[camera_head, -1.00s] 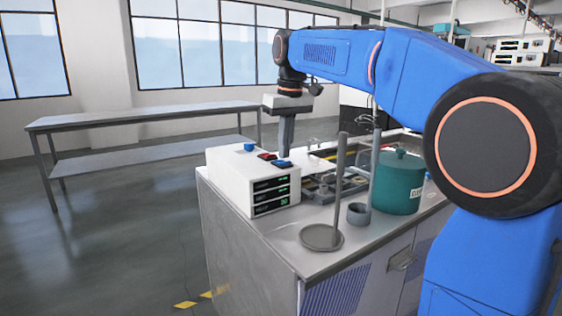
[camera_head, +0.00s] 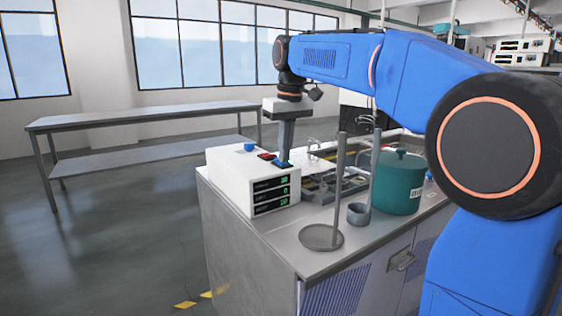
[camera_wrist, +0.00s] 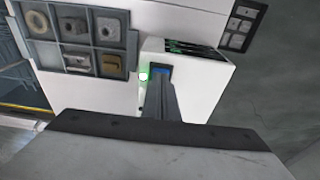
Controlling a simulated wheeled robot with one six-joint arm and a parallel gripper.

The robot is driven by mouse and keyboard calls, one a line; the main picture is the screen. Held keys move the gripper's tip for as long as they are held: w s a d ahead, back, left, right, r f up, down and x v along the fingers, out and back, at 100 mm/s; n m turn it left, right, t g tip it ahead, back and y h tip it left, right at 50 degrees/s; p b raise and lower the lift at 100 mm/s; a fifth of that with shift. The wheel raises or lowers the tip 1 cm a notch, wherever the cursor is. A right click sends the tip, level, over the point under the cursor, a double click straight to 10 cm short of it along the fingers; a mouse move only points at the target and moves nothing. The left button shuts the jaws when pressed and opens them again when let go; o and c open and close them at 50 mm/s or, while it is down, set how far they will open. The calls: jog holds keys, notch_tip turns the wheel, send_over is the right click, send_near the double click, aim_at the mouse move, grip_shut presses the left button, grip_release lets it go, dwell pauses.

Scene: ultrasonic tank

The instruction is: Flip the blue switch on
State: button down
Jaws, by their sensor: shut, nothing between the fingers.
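The white control box (camera_head: 232,178) stands on the bench top, with three green-lit displays (camera_head: 270,194) on its front.
A blue knob (camera_head: 249,147) sits on the box's back left. Floor at left is open.

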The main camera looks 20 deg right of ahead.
notch_tip(320, 180, up, 7)
dwell(0.9)
